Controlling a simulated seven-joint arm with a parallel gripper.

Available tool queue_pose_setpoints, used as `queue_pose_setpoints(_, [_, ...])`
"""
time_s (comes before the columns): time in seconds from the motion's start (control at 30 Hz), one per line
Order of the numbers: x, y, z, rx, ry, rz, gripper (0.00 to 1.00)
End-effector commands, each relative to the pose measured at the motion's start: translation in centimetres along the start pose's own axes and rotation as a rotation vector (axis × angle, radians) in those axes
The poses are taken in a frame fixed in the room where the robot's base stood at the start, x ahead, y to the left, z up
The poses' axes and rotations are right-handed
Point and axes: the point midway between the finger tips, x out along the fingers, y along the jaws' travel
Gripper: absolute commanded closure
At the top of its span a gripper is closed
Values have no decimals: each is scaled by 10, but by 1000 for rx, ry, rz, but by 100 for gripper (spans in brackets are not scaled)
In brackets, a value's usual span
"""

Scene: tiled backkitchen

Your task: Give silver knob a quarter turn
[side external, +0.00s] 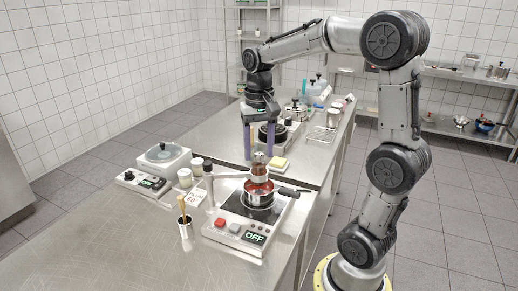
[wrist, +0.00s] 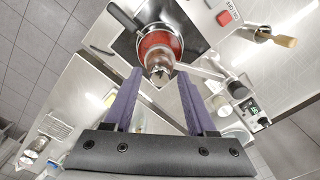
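A small mill-like holder with a silver top, seemingly the silver knob (side external: 259,157), stands upright above a pot (side external: 258,196), held by a side arm (side external: 228,177). In the wrist view the silver knob (wrist: 159,75) shows as a shiny pointed top between the fingertips. My gripper (side external: 259,156) points down from above, with one purple finger on each side of the knob. It is open, with a visible gap to the knob on both sides in the wrist view (wrist: 159,73). I cannot tell exactly how far the fingertips reach down beside it.
The pot, with red contents, sits on a hot plate (side external: 225,232) whose display reads OFF. A lidded cooker (side external: 165,160), jars (side external: 185,177) and a utensil cup (side external: 186,228) stand to the left. A yellow block (side external: 279,163) lies behind. The front-left steel counter is clear.

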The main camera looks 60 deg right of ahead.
Motion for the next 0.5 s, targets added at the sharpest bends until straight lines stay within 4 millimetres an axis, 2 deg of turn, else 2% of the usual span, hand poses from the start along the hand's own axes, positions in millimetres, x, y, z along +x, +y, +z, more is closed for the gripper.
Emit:
queue_pose_setpoints(0.33, [-1,0,0,0,-2,1,38])
queue_pose_setpoints(0.5, [-19,0,-1,-1,1,-1,38])
